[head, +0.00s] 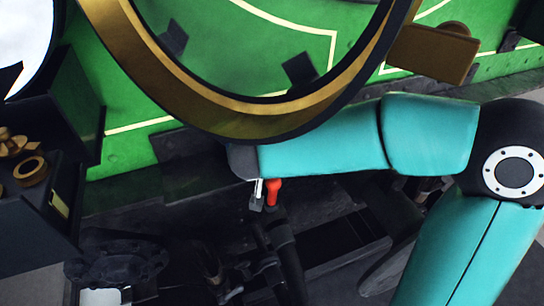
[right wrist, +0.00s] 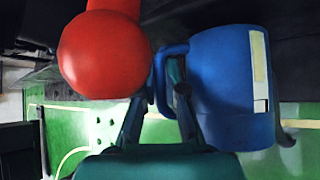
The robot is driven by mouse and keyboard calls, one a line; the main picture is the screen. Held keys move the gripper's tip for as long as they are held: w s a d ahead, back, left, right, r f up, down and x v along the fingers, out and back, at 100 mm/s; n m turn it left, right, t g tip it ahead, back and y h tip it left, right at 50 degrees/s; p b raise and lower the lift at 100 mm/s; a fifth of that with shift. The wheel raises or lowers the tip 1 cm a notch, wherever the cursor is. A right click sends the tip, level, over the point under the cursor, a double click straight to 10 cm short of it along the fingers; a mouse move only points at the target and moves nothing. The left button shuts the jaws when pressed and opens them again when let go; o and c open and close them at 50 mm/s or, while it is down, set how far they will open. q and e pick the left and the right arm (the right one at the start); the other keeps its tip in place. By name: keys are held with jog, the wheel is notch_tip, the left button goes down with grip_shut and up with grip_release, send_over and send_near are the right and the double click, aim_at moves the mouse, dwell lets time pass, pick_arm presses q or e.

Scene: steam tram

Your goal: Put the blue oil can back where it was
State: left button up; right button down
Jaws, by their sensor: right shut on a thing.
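The blue oil can (right wrist: 226,85) fills the right of the right wrist view, with a pale stripe down its side. My right gripper (right wrist: 166,82) is shut on the can's blue handle. In the head view my teal right arm reaches in from the right. Its gripper and the can are hidden there. A lever with a red knob (head: 273,190) shows just below the arm. The red knob (right wrist: 101,54) looms large left of the fingers in the wrist view; I cannot tell if it touches them. My left gripper is not in view.
A large gold-and-black ring (head: 270,119) crosses the top of the head view before the green wall (head: 136,110). A dark box (head: 65,135) stands at left, with brass parts (head: 30,170) on a dark surface. Dark levers and pipes (head: 287,265) crowd the area below.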

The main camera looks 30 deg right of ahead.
jog(key=shift+w+f+p, duration=0.15)
jog(key=shift+w+p, duration=0.05)
jog(key=shift+p, duration=0.25)
jog(key=shift+w+f, duration=0.15)
jog(key=shift+f, duration=0.05)
jog(key=shift+f+b, duration=0.2)
jog(key=shift+b, duration=0.3)
jog(key=c, duration=1.2)
grip_release()
jog(key=shift+c, duration=0.2)
jog(key=shift+s+r+p, duration=0.2)
jog(key=shift+r+p, duration=0.2)
jog(key=shift+p, duration=0.1)
jog(key=v, duration=0.7)
jog(key=shift+b, duration=0.3)
